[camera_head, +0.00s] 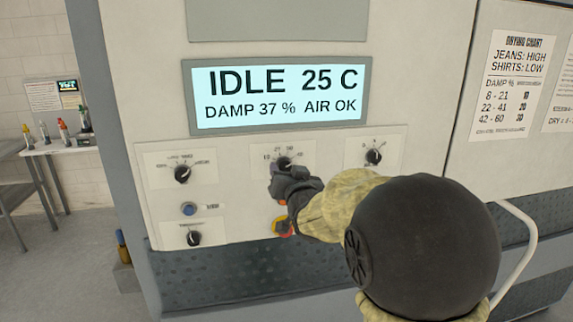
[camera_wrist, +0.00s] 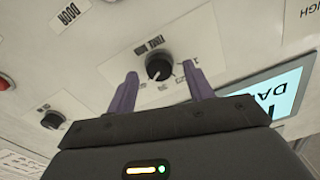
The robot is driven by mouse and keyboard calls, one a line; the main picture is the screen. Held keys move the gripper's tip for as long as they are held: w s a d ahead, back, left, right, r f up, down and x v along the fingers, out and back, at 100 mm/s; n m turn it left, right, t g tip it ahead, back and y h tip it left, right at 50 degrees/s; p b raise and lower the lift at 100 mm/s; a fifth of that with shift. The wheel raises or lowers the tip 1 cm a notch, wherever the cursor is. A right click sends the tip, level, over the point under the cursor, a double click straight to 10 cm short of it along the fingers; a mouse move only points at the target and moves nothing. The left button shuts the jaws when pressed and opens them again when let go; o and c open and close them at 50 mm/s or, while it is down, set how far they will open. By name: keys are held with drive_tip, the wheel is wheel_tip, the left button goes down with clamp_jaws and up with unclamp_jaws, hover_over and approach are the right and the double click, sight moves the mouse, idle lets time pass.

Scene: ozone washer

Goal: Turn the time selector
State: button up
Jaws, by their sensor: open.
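The time selector is a black round knob (camera_head: 284,162) on a white plate with numbers around it, in the middle of the washer's control panel. In the wrist view the knob (camera_wrist: 159,67) has a white pointer line, and its label seems to read TIME MIN upside down. My gripper (camera_wrist: 160,70) is open, with one purple-grey finger on either side of the knob and gaps to it. In the head view my gripper (camera_head: 285,180) is dark and covers the lower part of the plate. Whether the fingers touch the panel cannot be told.
Other knobs sit left (camera_head: 182,173), lower left (camera_head: 194,238) and right (camera_head: 373,156). A blue button (camera_head: 188,209) is at left. A red-orange button (camera_head: 283,228) is partly hidden beneath my arm. The display (camera_head: 279,92) above reads IDLE 25 C, DAMP 37 %, AIR OK.

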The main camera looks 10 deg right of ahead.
drive_tip(key=shift+w, duration=0.7)
drive_tip(key=c, duration=1)
